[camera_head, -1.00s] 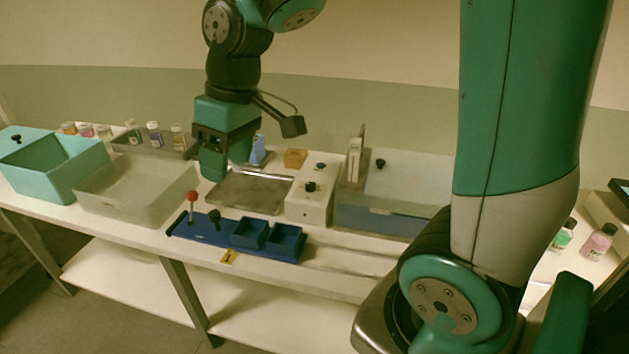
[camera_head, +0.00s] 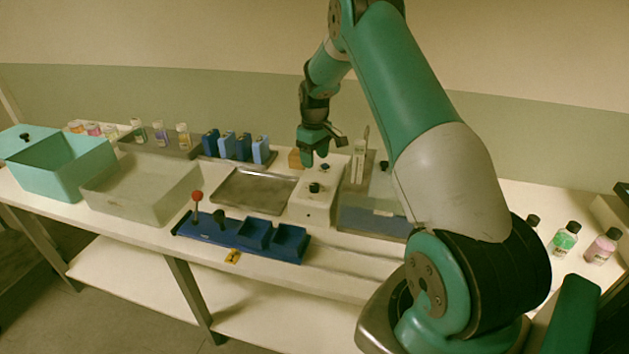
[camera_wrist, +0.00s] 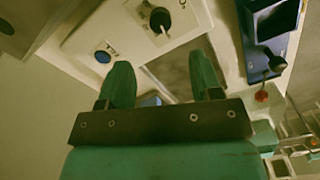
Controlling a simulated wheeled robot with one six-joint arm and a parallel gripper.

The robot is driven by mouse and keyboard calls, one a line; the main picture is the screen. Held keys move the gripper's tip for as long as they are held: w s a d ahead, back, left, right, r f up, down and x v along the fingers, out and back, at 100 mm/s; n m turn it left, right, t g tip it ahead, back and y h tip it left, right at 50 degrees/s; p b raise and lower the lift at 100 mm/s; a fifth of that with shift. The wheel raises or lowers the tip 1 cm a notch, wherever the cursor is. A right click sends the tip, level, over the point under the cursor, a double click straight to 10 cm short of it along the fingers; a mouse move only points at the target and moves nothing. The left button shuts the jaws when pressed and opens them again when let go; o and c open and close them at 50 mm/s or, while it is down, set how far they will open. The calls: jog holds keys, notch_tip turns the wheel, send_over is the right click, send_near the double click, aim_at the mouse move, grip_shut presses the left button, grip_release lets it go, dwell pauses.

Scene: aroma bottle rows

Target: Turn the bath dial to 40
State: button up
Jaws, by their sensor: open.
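A blue round button (camera_wrist: 103,57) sits on the same box. My gripper (camera_head: 315,162) is above the back of the box, pointing down. In the wrist view its two green fingers (camera_wrist: 165,80) are apart with nothing between them, clear of the dial.
A clear-walled bath (camera_head: 372,220) stands right of the box, with a white upright piece (camera_head: 360,160) behind. A metal tray (camera_head: 254,190) lies left. A blue stand (camera_head: 240,235) with a red-topped lever (camera_head: 196,197) is in front. Blue bottles (camera_head: 236,147) stand behind.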

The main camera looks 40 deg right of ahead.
aim_at(314, 185)
notch_tip(314, 185, down, 10)
jog(key=shift+r+p, duration=0.1)
jog(key=shift+p, duration=1)
jog(key=c, duration=0.9)
